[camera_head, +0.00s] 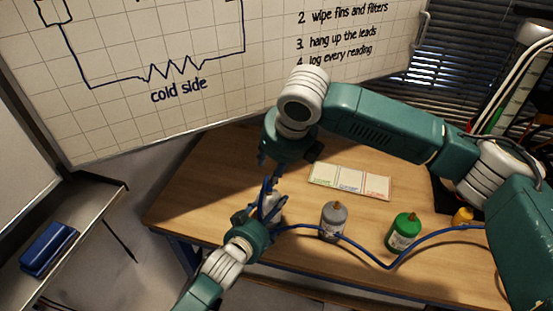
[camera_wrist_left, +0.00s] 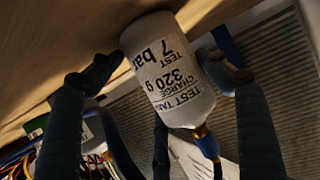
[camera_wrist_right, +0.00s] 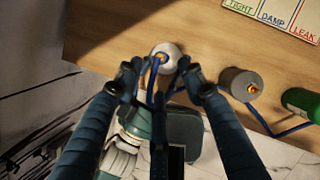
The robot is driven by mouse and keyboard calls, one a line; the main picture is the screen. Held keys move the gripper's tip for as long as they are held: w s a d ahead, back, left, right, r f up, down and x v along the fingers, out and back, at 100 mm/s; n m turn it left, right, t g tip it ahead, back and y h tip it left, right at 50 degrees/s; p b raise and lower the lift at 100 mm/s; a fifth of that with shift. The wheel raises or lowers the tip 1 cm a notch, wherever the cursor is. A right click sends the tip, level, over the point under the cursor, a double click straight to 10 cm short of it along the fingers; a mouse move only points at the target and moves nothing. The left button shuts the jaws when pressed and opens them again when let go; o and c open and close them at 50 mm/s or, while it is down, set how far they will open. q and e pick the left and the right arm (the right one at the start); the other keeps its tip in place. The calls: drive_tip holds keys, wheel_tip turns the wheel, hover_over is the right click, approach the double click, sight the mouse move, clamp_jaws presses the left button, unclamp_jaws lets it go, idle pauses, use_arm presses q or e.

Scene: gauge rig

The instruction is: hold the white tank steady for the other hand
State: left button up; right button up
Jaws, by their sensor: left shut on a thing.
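The white tank (camera_wrist_left: 168,70) fills the middle of the left wrist view, with black print reading "320 g" and "7 bar". My left gripper (camera_wrist_left: 158,72) is shut on it, one finger on each side. A brass fitting with a blue hose (camera_wrist_left: 207,145) sits at the tank's end. In the head view the tank (camera_head: 274,206) is mostly hidden by both grippers. My right gripper (camera_head: 268,180) points down just above it. In the right wrist view its fingers (camera_wrist_right: 160,82) are spread, with the tank top (camera_wrist_right: 170,50) beyond them.
A grey bottle (camera_head: 333,220) and a green bottle (camera_head: 403,232) stand right of the tank on the wooden table (camera_head: 210,190). The blue hose (camera_head: 390,265) runs past them. A card (camera_head: 350,181) marked in three fields lies behind. The table's left part is clear.

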sight(269, 177)
drive_tip(key=x, duration=0.7)
drive_tip(key=shift+w+f, duration=0.1)
drive_tip(key=shift+f, duration=0.25)
clamp_jaws()
drive_tip(key=c, duration=0.8)
unclamp_jaws()
drive_tip(key=shift+w+r, duration=0.1)
drive_tip(key=shift+w, duration=0.1)
clamp_jaws()
